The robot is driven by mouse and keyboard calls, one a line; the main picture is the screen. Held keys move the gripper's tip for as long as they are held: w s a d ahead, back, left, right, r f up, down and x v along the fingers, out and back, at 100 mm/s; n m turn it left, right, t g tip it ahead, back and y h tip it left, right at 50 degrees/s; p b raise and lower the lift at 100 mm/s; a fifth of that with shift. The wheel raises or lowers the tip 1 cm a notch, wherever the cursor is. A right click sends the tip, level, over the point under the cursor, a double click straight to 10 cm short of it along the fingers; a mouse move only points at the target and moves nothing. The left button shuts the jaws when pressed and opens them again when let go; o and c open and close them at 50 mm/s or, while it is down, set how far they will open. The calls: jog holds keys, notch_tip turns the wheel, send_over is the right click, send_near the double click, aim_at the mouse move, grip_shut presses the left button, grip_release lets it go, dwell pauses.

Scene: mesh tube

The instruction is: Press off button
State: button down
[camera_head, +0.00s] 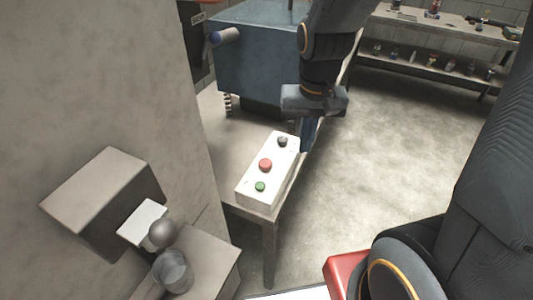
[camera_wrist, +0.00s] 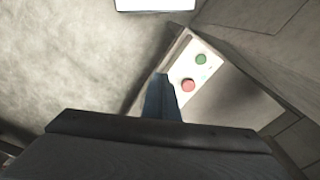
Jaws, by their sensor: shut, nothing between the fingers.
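A white control box (camera_head: 268,178) lies on the grey table. It has a green button (camera_head: 260,186) at the near end, a red button (camera_head: 265,165) in the middle and a dark knob (camera_head: 283,141) at the far end. My gripper (camera_head: 307,146) is shut and empty, fingers pointing down, by the box's far right edge near the dark knob. In the wrist view the shut fingers (camera_wrist: 162,92) show left of the red button (camera_wrist: 188,85), with the green button (camera_wrist: 201,59) beyond. The dark knob is hidden there. I cannot tell if the fingers touch the box.
The table (camera_head: 228,150) carries a blue machine (camera_head: 258,55) behind the box. A concrete pillar (camera_head: 110,80) stands on the left, with a grey box (camera_head: 105,200) beside it. Shelves (camera_head: 430,60) with small items stand at the back right. Floor on the right is open.

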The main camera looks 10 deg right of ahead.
aim_at(266, 162)
jog(key=w+a+r+m, duration=0.1)
jog(key=w+a+m, duration=0.4)
jog(key=w+a, duration=0.3)
jog(key=shift+w+r+g, duration=0.4)
jog(key=shift+w, duration=0.3)
jog(key=shift+a, duration=0.1)
notch_tip(266, 162, down, 14)
jog(key=p, duration=0.2)
jog(key=shift+p, duration=0.35)
